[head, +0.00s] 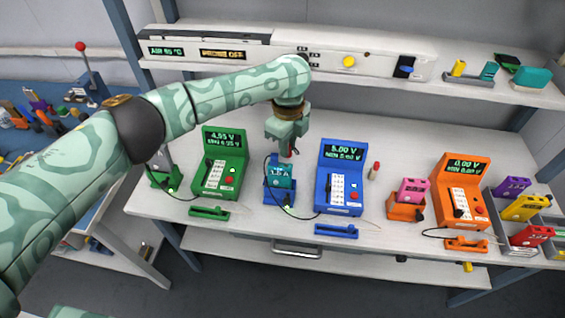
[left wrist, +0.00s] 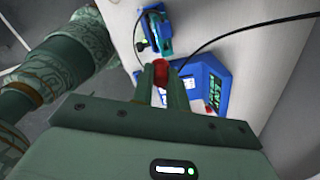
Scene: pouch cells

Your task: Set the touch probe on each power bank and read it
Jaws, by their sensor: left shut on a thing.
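My left gripper (head: 288,148) is shut on a red touch probe (left wrist: 161,72), which also shows between the fingers in the left wrist view. The probe is over the teal power bank (head: 281,178), which stands in a blue holder (head: 281,197). I cannot tell whether the tip touches it. The blue meter (head: 341,178) beside it reads 5.00 V. A green meter (head: 219,163) reads about 4.95 V, with a green holder (head: 163,179) to its left. A pink power bank (head: 412,190) stands in an orange holder (head: 405,208) by the orange meter (head: 460,190), which reads 0.00 V.
Another red-topped stick (head: 374,170) stands on the bench right of the blue meter. Green (head: 208,212), blue (head: 336,230) and orange (head: 466,244) cradles lie along the front. Purple (head: 512,187), yellow (head: 525,207) and red (head: 531,235) power banks sit in a rack at right.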

